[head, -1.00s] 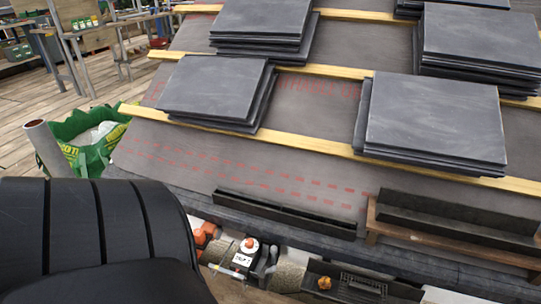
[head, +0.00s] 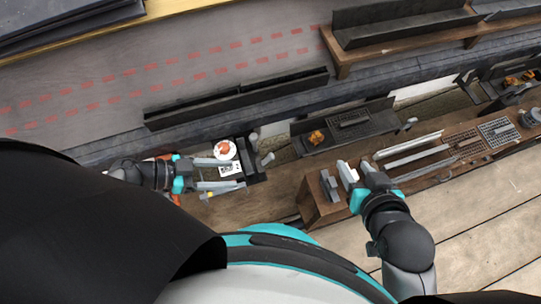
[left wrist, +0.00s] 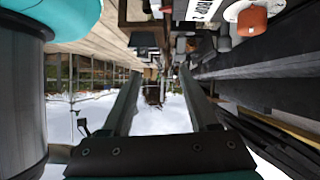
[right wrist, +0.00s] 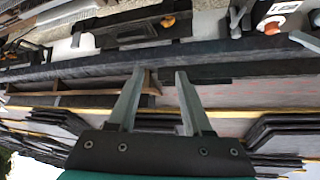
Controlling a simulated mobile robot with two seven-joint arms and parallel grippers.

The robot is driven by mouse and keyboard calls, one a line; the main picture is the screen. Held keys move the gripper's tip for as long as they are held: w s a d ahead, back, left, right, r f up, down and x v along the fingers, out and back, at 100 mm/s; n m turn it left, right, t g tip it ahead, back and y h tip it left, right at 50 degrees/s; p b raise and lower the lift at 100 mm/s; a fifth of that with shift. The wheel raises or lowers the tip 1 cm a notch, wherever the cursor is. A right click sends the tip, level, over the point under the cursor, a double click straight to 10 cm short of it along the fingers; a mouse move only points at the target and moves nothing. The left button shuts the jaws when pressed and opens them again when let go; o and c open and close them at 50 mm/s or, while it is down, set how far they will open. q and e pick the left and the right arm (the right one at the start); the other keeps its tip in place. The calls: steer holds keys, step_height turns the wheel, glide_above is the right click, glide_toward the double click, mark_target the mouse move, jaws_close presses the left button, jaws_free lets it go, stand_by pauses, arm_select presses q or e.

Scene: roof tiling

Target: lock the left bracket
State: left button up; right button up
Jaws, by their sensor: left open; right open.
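A black unit with a white label (head: 231,169) and a red-and-white round knob (head: 225,150) sits below the roof edge. Small grey upright clips (head: 265,160) stand at its right side. I cannot tell for certain which part is the left bracket, or whether it is locked. The label (left wrist: 203,8) and red knob (left wrist: 252,22) also show in the left wrist view. My left gripper (head: 241,174) is open and empty, its fingers pointing right at or over the unit; contact is unclear. My right gripper (head: 356,166) is open and empty, near the wooden bench's left end.
A long black trough (head: 235,98) lies along the roof's lower edge. A dark tray (head: 345,128) with an orange piece is right of the unit. A wooden bench (head: 318,205) with metal strips and grids extends right. Plank floor (head: 490,220) is clear at lower right.

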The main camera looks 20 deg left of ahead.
mark_target(271, 156)
arm_select(q)
steer(key=shift+t, duration=0.9)
steer(key=w+b+x, duration=0.1)
steer(key=x, duration=0.3)
steer(key=a+b+x, duration=0.1)
steer(key=x, duration=0.3)
steer(key=w+b+x, duration=0.1)
steer(key=x, duration=0.3)
steer(key=shift+w+r+b, duration=0.35)
steer(key=shift+x, duration=0.8)
arm_select(e)
steer(key=a+r+t+y, duration=0.3)
steer(key=a+r+t, duration=0.1)
steer(key=a+t, duration=0.1)
steer(key=shift+a+r+m+t, duration=0.15)
steer(key=shift+r+m+t, duration=0.2)
steer(key=shift+t, duration=0.55)
arm_select(q)
jaws_close()
